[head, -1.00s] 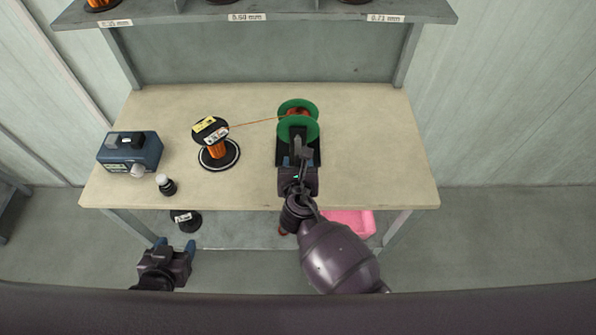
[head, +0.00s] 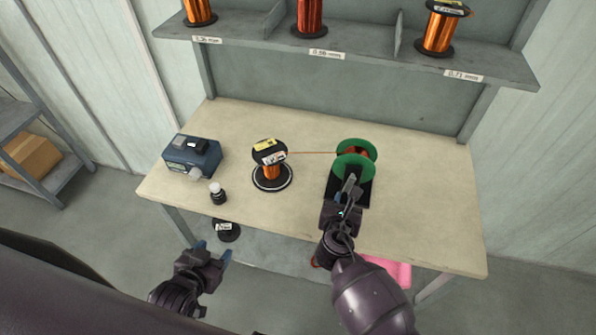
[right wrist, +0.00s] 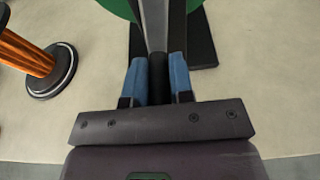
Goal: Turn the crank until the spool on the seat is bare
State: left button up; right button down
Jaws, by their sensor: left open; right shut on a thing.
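The spool on the seat (head: 271,171) stands upright on a round dark base with a white ring, with copper wire showing between its black flanges. A thin copper strand runs right from it to the winder (head: 356,160), which has green flanges and copper wound between them. My right gripper (head: 345,196) is at the near side of the winder. In the right wrist view its blue fingers (right wrist: 159,80) are shut on the dark crank handle (right wrist: 157,75). My left gripper (head: 213,251) is open and empty, in front of the table's near edge.
A blue-grey device (head: 192,157) and a small dark bottle with a white cap (head: 217,194) stand on the table's left. A shelf (head: 365,63) above holds several copper spools. A black spool (head: 227,230) and a pink bin (head: 388,271) are below the tabletop. The table's right side is clear.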

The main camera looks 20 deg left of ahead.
jog(key=c, duration=1.9)
grip_release()
jog(key=shift+w+a+r, duration=0.1)
jog(key=shift+a+r, duration=0.25)
jog(key=shift+o, duration=0.2)
jog(key=shift+a, duration=0.2)
jog(key=shift+o, duration=0.2)
jog(key=shift+a+r, duration=0.15)
jog(key=shift+a, duration=0.4)
jog(key=shift+o, duration=0.5)
jog(key=shift+a+r, duration=0.7)
jog(key=shift+a, duration=0.2)
jog(key=r+p, duration=0.1)
jog(key=r, duration=0.1)
jog(key=a+r, duration=0.1)
jog(key=r, duration=0.1)
jog(key=shift+a+r+p, duration=0.15)
jog(key=shift+p, duration=0.25)
grip_shut()
pick_arm(q)
jog(key=shift+p+v, duration=0.35)
jog(key=shift+v, duration=0.5)
pick_arm(e)
jog(key=shift+d+r, duration=2.95)
jog(key=shift+d, duration=0.05)
pick_arm(q)
jog(key=shift+a, duration=0.15)
